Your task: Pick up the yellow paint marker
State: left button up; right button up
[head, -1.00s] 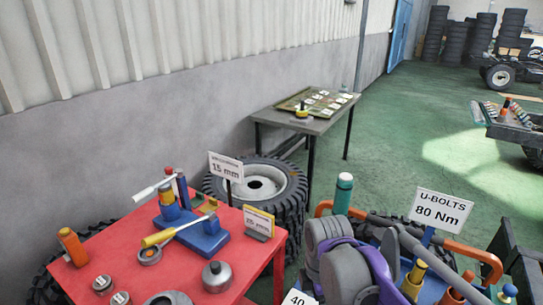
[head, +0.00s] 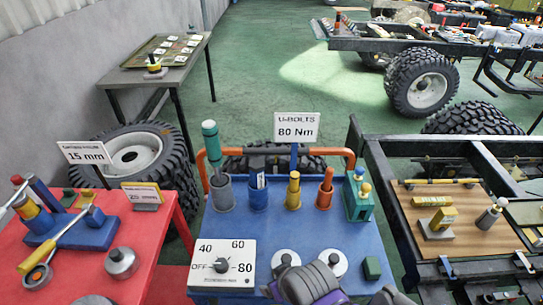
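A yellow upright piece (head: 294,185), which looks like the yellow paint marker, stands near the back of the blue table (head: 250,228). Whether the yellow piece is one marker or a marker in a yellow cup is too small to tell. Grey and purple links of my arm show at the bottom edge, in front of the table's near side. Neither gripper's fingers can be seen, and nothing touches the yellow piece.
An orange bar (head: 285,151) and a U-bolts sign (head: 297,128) rise behind the row. A dial panel (head: 222,264) lies at the table's front left. A red table (head: 140,250) is to the left; a black chassis frame (head: 388,185) is to the right.

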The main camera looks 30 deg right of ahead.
aim_at(294, 178)
jog(key=z, duration=1.3)
jog(key=u, duration=1.1)
jog(key=k+l+u, duration=0.1)
jog(key=l+u, duration=0.35)
jog(key=k+l+u, duration=0.15)
jog(key=u, duration=0.35)
jog(key=k+l, duration=0.2)
jog(key=l, duration=0.1)
